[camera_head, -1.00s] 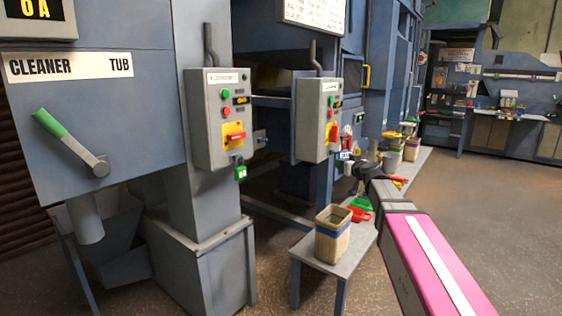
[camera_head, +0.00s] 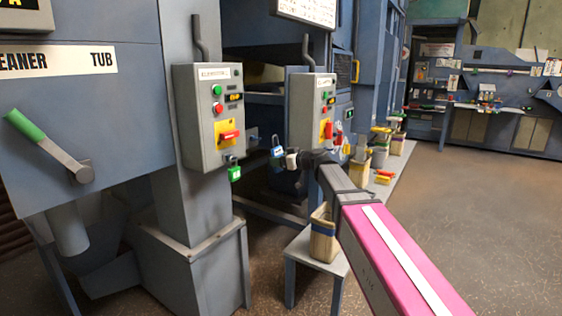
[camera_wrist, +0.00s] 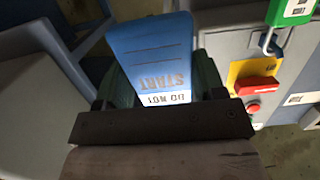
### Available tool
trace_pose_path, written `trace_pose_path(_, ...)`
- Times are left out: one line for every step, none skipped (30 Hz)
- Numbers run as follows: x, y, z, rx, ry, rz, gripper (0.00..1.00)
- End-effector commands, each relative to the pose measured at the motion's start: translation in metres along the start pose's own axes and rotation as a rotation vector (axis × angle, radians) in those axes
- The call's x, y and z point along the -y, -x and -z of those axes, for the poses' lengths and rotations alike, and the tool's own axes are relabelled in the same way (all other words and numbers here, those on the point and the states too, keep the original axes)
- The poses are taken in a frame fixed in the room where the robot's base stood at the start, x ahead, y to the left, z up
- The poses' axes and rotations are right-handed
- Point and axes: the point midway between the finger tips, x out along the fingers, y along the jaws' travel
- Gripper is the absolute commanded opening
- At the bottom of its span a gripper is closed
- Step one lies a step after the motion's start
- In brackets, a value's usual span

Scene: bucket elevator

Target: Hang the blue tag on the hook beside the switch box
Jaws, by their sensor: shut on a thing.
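The blue tag (camera_head: 277,151) is in my gripper (camera_head: 289,159), just right of the nearer grey switch box (camera_head: 205,120) in the head view. In the wrist view, the tag (camera_wrist: 152,48) fills the upper middle, its "DO NOT START" text upside down, between the fingers of my gripper (camera_wrist: 165,88). The switch box (camera_wrist: 226,48) shows on the right there. A small dark hook-like bracket (camera_head: 252,139) projects from the box's right side, with a short gap to the tag. I cannot make out the hook in the wrist view.
A green padlock (camera_head: 234,173) hangs below the red handle (camera_head: 229,135) on the near box. A second switch box (camera_head: 310,110) stands behind my gripper. A bench (camera_head: 305,257) with a bin (camera_head: 324,235) is below my arm. Open floor lies to the right.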

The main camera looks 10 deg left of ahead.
Motion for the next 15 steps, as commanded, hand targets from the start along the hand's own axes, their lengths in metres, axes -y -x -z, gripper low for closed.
trace_pose_path(-0.001, -0.003, 0.001, 0.0, 0.0, 0.0, 0.39)
trace_pose_path(-0.001, -0.005, 0.001, 0.0, 0.0, 0.0, 0.39)
trace_pose_path(-0.001, -0.007, 0.001, 0.0, 0.0, -0.001, 0.39)
trace_pose_path(-0.001, -0.009, 0.002, 0.0, 0.0, -0.001, 0.39)
trace_pose_path(-0.001, -0.01, 0.002, 0.0, -0.001, -0.001, 0.39)
trace_pose_path(-0.001, -0.013, 0.002, 0.0, -0.001, -0.002, 0.39)
trace_pose_path(-0.001, -0.014, 0.003, 0.0, -0.001, -0.002, 0.39)
trace_pose_path(-0.001, -0.016, 0.003, 0.0, -0.001, -0.002, 0.39)
trace_pose_path(-0.001, -0.018, 0.003, 0.0, -0.001, -0.002, 0.39)
trace_pose_path(-0.001, -0.02, 0.004, 0.0, -0.001, -0.002, 0.39)
trace_pose_path(-0.001, -0.022, 0.004, 0.0, -0.001, -0.002, 0.39)
trace_pose_path(-0.001, -0.025, 0.004, 0.0, -0.001, -0.001, 0.39)
trace_pose_path(-0.001, -0.026, 0.005, 0.0, -0.001, -0.001, 0.39)
trace_pose_path(-0.001, -0.028, 0.005, 0.0, -0.001, -0.001, 0.39)
trace_pose_path(-0.001, -0.031, 0.005, 0.0, -0.001, -0.001, 0.39)
